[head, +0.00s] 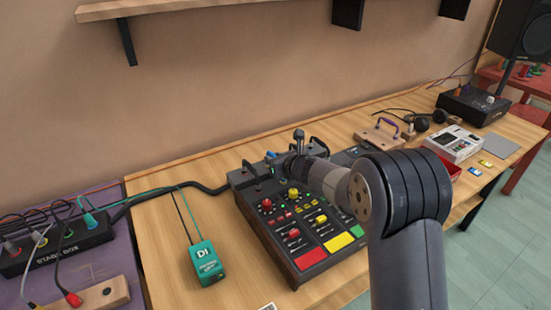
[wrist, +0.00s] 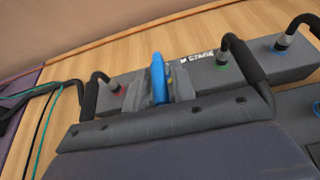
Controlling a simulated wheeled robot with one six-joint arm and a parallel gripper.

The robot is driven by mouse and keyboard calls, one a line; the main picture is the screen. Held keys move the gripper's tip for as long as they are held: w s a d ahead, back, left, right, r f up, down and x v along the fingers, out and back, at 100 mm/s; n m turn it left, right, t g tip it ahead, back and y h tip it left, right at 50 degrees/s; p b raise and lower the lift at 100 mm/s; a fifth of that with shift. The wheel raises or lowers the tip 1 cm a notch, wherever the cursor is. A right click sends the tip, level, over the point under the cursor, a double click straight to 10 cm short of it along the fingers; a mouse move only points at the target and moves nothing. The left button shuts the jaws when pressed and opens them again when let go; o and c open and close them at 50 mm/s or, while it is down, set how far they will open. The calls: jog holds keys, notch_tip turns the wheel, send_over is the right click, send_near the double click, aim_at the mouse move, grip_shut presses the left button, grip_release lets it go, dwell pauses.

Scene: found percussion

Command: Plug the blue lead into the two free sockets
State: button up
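In the wrist view a blue plug (wrist: 158,80) stands between the grey fingers of my gripper (wrist: 158,92), which look closed on its sides. A small blue part (head: 270,155) shows at the back of the mixer (head: 300,225) in the head view, where my arm hides much. The stage box (head: 62,250) stands at the left with several plugs.
A teal DI box (head: 203,263) with thin leads lies left of the mixer. A thick black cable (head: 165,188) crosses the bench to the mixer's rear. A wooden handled block (head: 378,138) and a white device (head: 453,143) stand farther right. Bare wood lies around the DI box.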

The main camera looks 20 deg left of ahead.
jog(key=shift+o, duration=1.4)
jog(key=b+v, duration=0.1)
jog(key=v, duration=1)
jog(key=shift+b, duration=0.3)
jog(key=shift+a, duration=0.15)
jog(key=p+x, duration=0.1)
jog(key=x, duration=0.9)
jog(key=shift+w+a+f+p, duration=0.1)
jog(key=shift+w+a+p, duration=0.15)
jog(key=shift+w+p, duration=0.15)
jog(key=shift+s+r, duration=0.1)
jog(key=shift+r, duration=0.1)
